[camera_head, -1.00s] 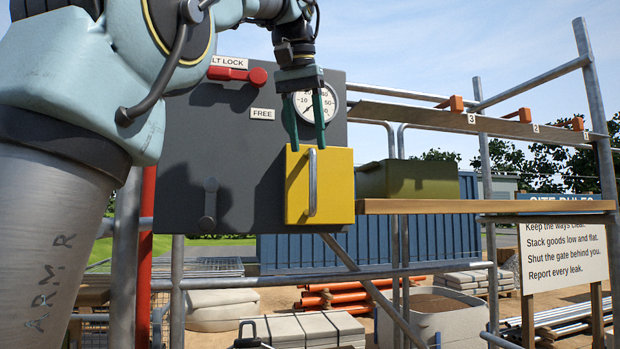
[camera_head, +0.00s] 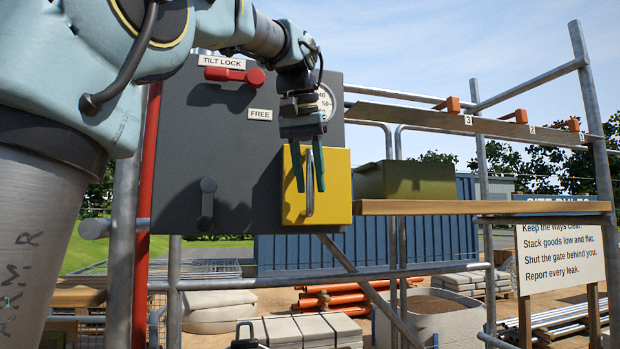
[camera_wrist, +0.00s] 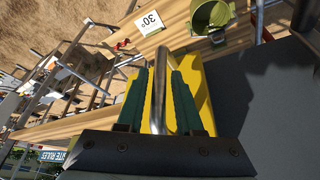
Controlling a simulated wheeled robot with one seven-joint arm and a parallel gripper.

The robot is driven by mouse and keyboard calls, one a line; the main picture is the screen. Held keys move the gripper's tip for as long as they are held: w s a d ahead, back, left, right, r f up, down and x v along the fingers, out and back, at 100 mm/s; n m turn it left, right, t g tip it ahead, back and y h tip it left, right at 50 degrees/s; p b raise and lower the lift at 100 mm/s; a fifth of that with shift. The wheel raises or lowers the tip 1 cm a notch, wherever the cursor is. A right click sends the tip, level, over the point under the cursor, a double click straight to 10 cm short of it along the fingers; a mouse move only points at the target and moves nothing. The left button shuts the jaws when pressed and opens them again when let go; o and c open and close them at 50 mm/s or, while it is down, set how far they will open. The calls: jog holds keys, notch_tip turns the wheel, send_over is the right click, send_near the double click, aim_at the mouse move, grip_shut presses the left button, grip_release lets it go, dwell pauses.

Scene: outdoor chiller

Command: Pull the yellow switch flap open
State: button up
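The yellow switch flap (camera_head: 338,190) sits at the lower right of the dark grey panel (camera_head: 235,140) and looks closed. A vertical silver bar handle (camera_head: 309,205) runs down its front. My gripper (camera_head: 310,188) points down in front of the flap, its two green fingers on either side of the handle. In the wrist view the handle (camera_wrist: 161,90) runs between the fingers, with a gap on each side, and part of the yellow flap (camera_wrist: 201,92) shows beside them. The fingers are apart, not clamped on the bar.
A red tilt-lock lever (camera_head: 232,75), a grey lever (camera_head: 207,200) and a partly hidden gauge (camera_head: 326,103) are on the panel. A wooden shelf (camera_head: 480,207) with an olive box (camera_head: 405,181) stands close right of the flap. Scaffold poles (camera_head: 484,150) stand further right.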

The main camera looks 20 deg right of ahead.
grip_shut()
dwell(1.1)
